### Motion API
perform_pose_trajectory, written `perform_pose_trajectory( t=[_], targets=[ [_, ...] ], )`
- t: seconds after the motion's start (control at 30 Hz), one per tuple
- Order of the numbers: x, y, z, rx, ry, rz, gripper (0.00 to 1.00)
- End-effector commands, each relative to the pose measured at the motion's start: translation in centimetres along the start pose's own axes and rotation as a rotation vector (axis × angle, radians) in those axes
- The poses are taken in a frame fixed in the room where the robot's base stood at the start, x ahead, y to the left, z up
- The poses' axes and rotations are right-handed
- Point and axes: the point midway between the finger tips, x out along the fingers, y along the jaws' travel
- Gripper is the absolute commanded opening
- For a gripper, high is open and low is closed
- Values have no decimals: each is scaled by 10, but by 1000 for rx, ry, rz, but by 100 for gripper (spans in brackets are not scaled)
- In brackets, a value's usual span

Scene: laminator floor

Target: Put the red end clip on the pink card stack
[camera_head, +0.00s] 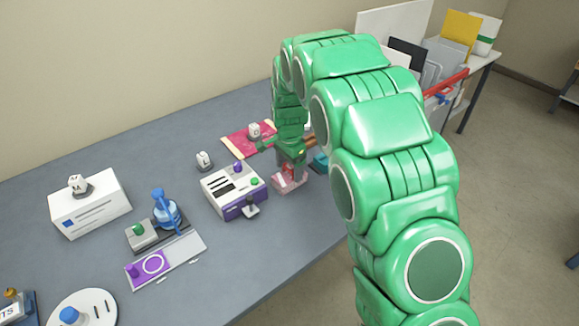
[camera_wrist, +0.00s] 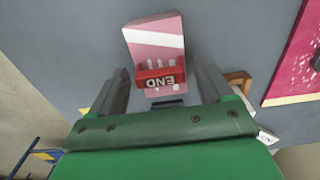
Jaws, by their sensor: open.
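The pink card stack (camera_wrist: 155,35) lies on the grey table between my fingers in the wrist view, with a pale band across it. The red end clip (camera_wrist: 160,77), marked END, sits across the near part of the stack, apparently touching it. My gripper (camera_wrist: 161,72) is open, with one finger on each side of the clip and a gap at both sides. In the head view my gripper (camera_head: 291,168) is low over the pink stack (camera_head: 290,182); my arm and fingers partly hide it, and the clip cannot be made out there.
A white and purple machine (camera_head: 234,191) stands just left of the stack. A crimson mat (camera_head: 240,143) with a white block lies behind. A white box (camera_head: 90,204) and a blue-topped device (camera_head: 167,212) are further left. The table's front edge is close by.

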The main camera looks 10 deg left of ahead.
Motion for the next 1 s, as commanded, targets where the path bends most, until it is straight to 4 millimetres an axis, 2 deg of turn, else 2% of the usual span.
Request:
perform_pose_trajectory(
  t=[0.17,0.27,0.7,0.83,1.0],
  targets=[
    [-10,-1,-1,0,2,-3,80],
    [-24,-1,-1,0,2,-4,80],
    [-102,-1,-1,0,2,-4,80],
    [-115,-1,0,0,1,-2,80],
    [-122,-1,0,0,1,-1,80]
  ],
)
